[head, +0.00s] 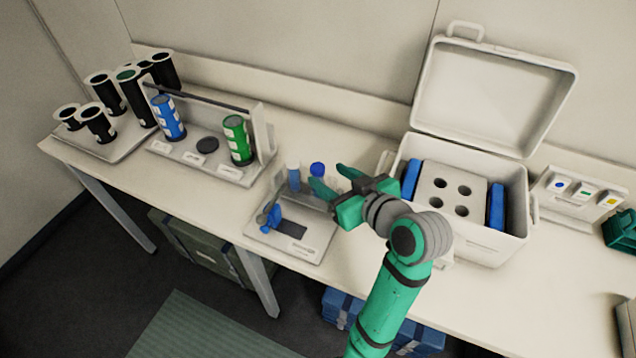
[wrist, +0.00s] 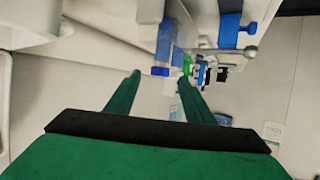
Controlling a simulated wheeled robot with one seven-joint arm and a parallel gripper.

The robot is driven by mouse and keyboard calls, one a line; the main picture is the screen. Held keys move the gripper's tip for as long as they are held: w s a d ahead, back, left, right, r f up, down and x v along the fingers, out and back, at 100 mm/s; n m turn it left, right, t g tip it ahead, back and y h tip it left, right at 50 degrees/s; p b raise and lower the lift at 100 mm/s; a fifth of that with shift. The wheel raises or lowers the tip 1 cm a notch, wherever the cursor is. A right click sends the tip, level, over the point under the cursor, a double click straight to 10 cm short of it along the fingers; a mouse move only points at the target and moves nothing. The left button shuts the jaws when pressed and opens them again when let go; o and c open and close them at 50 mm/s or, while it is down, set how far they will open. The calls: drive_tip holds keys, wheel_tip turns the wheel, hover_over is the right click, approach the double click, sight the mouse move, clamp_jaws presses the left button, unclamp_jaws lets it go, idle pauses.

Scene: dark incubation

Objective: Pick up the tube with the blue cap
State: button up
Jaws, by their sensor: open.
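The tube with the blue cap (head: 317,169) stands in the small rack (head: 315,250) near the middle of the bench; its lower part is partly hidden. A second tube with a paler, bluish-white top (head: 293,170) stands just left of it. My gripper (head: 326,176) is open, with its green fingers pointing left at the blue-capped tube. In the wrist view the blue cap (wrist: 160,71) shows between the lines of the two fingers (wrist: 159,78). It seems just beyond the fingertips; I cannot tell whether they touch it.
A blue clamp-like part (head: 270,217) sits at the rack's front left. A stand with a blue canister (head: 168,118) and a green canister (head: 238,140) is further left, beside black cups (head: 98,122). An open white cooler (head: 490,225) with a holed block (head: 452,185) stands right of my gripper.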

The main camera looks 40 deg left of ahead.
sight(322, 172)
drive_tip(key=x, duration=0.4)
drive_tip(key=shift+w+a+f, duration=0.1)
drive_tip(key=shift+a+f, duration=0.1)
drive_tip(key=shift+c, duration=0.2)
clamp_jaws()
